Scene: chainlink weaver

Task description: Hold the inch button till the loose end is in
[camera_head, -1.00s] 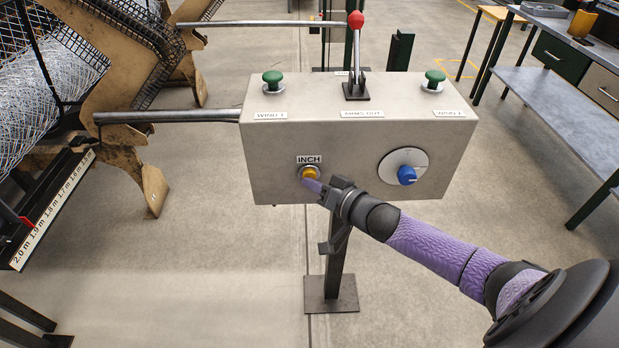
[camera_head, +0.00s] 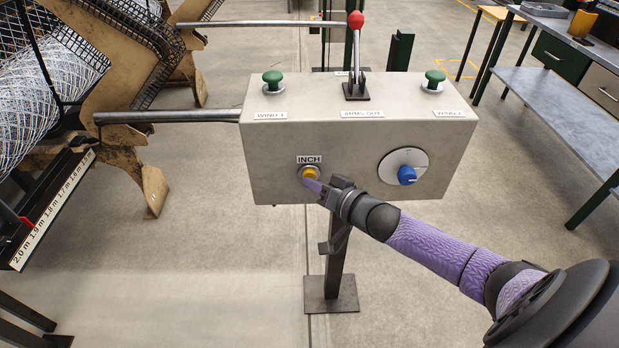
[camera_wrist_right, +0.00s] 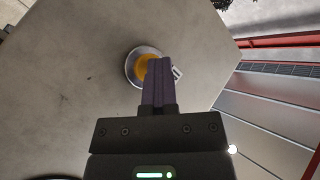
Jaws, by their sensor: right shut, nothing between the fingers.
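The yellow inch button (camera_head: 310,173) sits in a metal ring under an INCH label (camera_head: 309,159) on the front of a grey control box (camera_head: 300,140). My right gripper (camera_head: 312,185) is shut and empty, with its purple fingertips at the button's lower edge. In the right wrist view the closed fingers (camera_wrist_right: 158,82) overlap the yellow button (camera_wrist_right: 143,68); I cannot tell how far it is pressed. The roll of wire mesh (camera_head: 28,105) lies in the machine at the left. Its loose end cannot be made out. My left gripper is not in view.
The box also carries two green buttons (camera_head: 272,78), a red-knobbed lever (camera_head: 355,22) and a blue dial (camera_head: 406,175). A length scale (camera_head: 55,210) runs below the roll. A workbench (camera_head: 560,95) stands at right. Open floor lies between.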

